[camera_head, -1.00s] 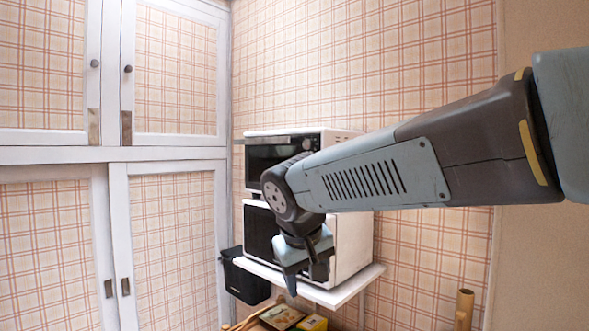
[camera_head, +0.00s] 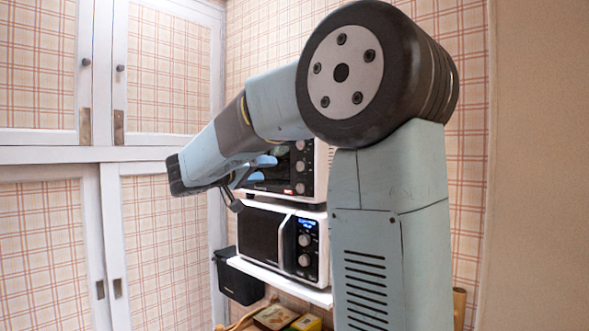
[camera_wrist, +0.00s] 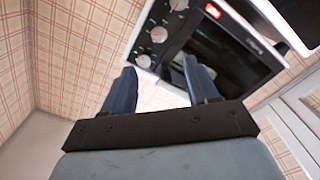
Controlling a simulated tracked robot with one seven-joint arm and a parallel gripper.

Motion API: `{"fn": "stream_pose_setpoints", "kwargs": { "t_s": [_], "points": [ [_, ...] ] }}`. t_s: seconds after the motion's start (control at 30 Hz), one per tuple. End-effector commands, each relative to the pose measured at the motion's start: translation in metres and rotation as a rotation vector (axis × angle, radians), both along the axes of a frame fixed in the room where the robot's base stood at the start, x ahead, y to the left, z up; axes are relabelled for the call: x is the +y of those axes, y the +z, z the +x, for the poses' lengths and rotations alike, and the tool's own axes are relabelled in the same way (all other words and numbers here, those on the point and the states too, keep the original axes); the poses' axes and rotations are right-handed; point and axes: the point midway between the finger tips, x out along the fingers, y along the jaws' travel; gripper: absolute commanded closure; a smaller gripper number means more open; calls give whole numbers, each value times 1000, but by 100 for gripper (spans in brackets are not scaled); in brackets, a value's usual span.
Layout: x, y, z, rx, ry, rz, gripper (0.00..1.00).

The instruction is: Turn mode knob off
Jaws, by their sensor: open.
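A toaster oven (camera_head: 310,180) stands above a microwave. Its right side has a vertical row of knobs (camera_head: 300,166) and a small red light near the lowest one. The wrist view shows these knobs (camera_wrist: 158,34) tilted at the top, with the dark glass door (camera_wrist: 225,55) beside them. I cannot read which one is the mode knob. My gripper (camera_head: 264,168) is in front of the oven door, left of the knobs.
The microwave (camera_head: 285,242) with a lit display sits on a white shelf (camera_head: 280,284). A black bin (camera_head: 238,280) and small boxes (camera_head: 276,317) are below. White-framed cupboards (camera_head: 160,70) stand at the left. My arm hides the right part of the appliances.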

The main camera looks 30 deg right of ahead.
Motion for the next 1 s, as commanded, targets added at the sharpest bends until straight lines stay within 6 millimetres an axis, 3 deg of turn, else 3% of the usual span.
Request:
{"fn": "stream_pose_setpoints", "kwargs": {
  "t_s": [0.17, 0.8, 1.0],
  "points": [
    [-14, 0, 5, -3, -3, -2, 41],
    [-112, 0, 40, 1, -3, -1, 41],
    [-127, 0, 46, 0, -2, -1, 41]
  ]
}}
